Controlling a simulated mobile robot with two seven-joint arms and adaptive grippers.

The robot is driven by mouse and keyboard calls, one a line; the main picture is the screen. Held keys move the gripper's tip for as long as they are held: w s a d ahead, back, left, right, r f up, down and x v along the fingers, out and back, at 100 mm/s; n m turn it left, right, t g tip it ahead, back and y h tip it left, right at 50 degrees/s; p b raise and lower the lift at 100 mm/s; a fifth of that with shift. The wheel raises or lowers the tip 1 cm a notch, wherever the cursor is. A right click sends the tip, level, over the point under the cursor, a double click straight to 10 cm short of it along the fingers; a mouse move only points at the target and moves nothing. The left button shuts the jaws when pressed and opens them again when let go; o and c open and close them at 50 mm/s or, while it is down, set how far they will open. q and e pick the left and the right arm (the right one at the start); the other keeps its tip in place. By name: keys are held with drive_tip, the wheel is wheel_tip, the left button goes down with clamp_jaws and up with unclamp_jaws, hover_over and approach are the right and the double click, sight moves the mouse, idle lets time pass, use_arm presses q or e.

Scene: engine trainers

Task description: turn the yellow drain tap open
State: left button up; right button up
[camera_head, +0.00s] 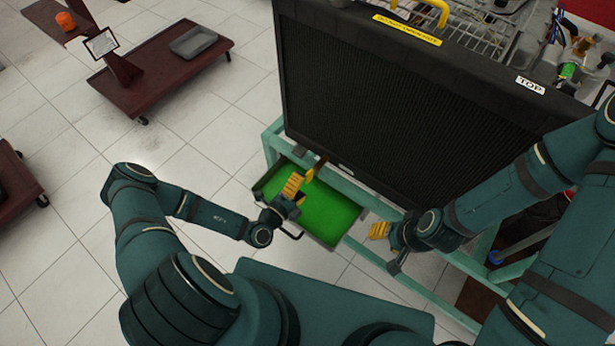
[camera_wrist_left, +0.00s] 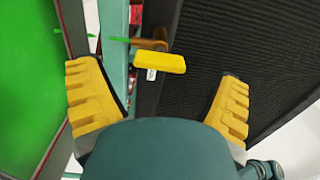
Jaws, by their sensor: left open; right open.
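The yellow drain tap (camera_head: 309,175) is at the bottom edge of the black radiator (camera_head: 390,95). In the left wrist view the tap's flat yellow handle (camera_wrist_left: 160,62) lies roughly crosswise on a brown-orange fitting, beside the radiator face. My left gripper (camera_head: 294,186) is open and close to the tap. In the left wrist view its yellow fingers (camera_wrist_left: 155,88) stand wide apart, with the handle beyond and between them, not visibly touched. My right gripper (camera_head: 378,230) is open and empty, near the front of the green frame.
A bright green tray (camera_head: 328,222) sits in the frame below the tap; it fills the left of the wrist view. The teal stand (camera_head: 452,288) supports the radiator. Dark red carts (camera_head: 160,70) stand at the upper left on clear tiled floor.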

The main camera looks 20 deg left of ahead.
use_arm(q)
drive_tip(key=v, duration=0.8)
drive_tip(key=shift+s, duration=0.15)
